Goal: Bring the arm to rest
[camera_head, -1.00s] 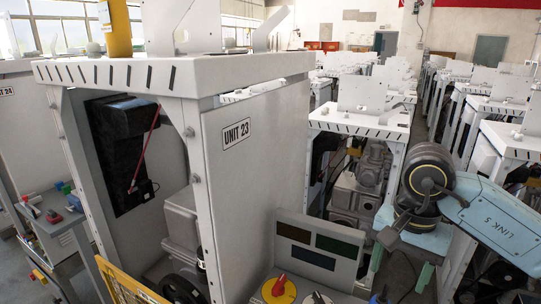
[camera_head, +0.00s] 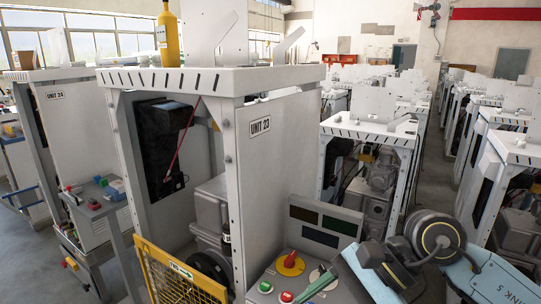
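My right arm (camera_head: 474,267), pale blue with a "LINK 5" label, comes in at the lower right. Its dark wrist joint (camera_head: 438,237) is bent, and the teal hand (camera_head: 366,272) reaches left and down in front of the control panel of Unit 23. The hand is partly cut by the bottom edge, and the finger gap does not show clearly. I cannot tell whether anything is held or whether the hand touches the panel. My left arm and gripper are not in view.
The Unit 23 cabinet (camera_head: 268,165) stands in the middle, with a yellow bottle (camera_head: 168,36) on top. Its control panel (camera_head: 325,222) has a red and yellow knob (camera_head: 290,262). A yellow guard (camera_head: 176,276) stands at the front. The aisle (camera_head: 437,165) is clear farther back.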

